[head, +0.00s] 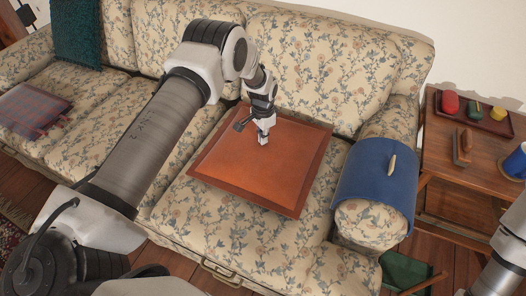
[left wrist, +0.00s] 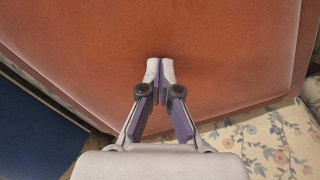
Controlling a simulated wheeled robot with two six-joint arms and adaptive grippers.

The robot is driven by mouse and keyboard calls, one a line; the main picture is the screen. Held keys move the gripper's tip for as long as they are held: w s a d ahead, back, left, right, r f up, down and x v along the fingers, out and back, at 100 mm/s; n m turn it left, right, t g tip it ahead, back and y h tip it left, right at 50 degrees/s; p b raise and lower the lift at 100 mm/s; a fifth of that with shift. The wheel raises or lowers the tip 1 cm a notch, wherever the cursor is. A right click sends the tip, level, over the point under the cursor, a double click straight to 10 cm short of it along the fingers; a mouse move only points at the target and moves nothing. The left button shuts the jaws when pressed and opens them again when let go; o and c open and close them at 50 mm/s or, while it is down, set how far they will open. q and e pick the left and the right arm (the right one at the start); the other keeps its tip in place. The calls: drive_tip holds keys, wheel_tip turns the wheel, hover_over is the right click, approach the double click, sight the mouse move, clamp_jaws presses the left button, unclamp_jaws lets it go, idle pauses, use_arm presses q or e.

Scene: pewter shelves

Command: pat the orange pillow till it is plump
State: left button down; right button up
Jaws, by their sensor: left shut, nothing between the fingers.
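The orange pillow (head: 252,165) lies flat on the right seat of the flowered sofa, with a darker brown border. My left gripper (head: 263,138) is over the pillow's upper middle, pointing down, with its fingers shut and empty. In the left wrist view the pillow (left wrist: 230,50) fills most of the picture, and the shut fingertips (left wrist: 160,68) are at its surface. I cannot tell whether they touch it. My right gripper is not in view; only part of my right arm shows at the lower right edge.
The flowered sofa (head: 215,225) runs across the view. A blue cloth (head: 368,182) with a small pale object covers its right armrest. A plaid cushion (head: 35,108) and a teal throw (head: 76,32) are on the left. A wooden side table (head: 485,165) holds a tray and small items.

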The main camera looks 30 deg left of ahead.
use_arm(q)
drive_tip(key=shift+f+b, duration=0.45)
drive_tip(key=shift+f, duration=0.25)
drive_tip(key=shift+s+f, duration=0.1)
drive_tip(key=shift+f, duration=0.1)
drive_tip(key=shift+r, duration=0.1)
wheel_tip(320, 180, up, 4)
drive_tip(key=shift+f+p, duration=0.2)
drive_tip(key=shift+p, duration=1)
drive_tip(key=shift+f, duration=0.1)
drive_tip(key=shift+f+b, duration=1.3)
drive_tip(key=shift+f, duration=0.4)
drive_tip(key=shift+f, duration=0.1)
